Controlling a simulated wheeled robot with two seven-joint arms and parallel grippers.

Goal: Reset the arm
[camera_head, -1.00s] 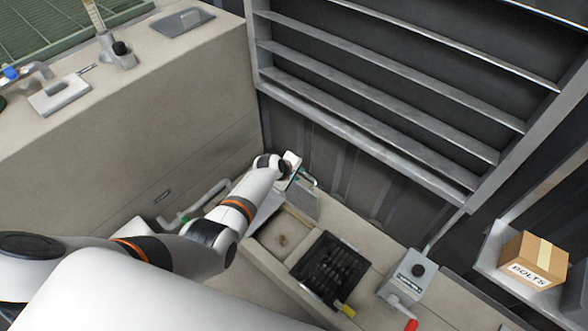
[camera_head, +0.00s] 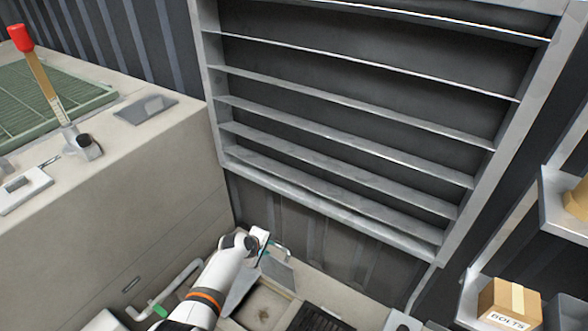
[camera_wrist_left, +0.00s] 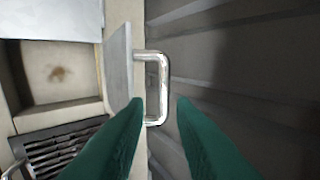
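My left arm reaches in from the bottom of the head view, and its gripper (camera_head: 272,243) is beside a raised grey lid (camera_head: 278,271) at the back of the low counter. In the left wrist view, the two green fingers (camera_wrist_left: 160,101) are spread with a gap between them. A shiny metal handle (camera_wrist_left: 163,88) on the lid (camera_wrist_left: 118,68) lies ahead of that gap, its lower end near the left fingertip. I cannot tell whether they touch. The fingers hold nothing. My right gripper is out of view.
An open compartment (camera_head: 262,308) with a brown stain lies below the lid, beside a black grate (camera_head: 318,320). A tall empty shelf rack (camera_head: 345,125) stands behind. A red-topped lever (camera_head: 42,80) rises at left. A BOLTS box (camera_head: 510,303) sits at right.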

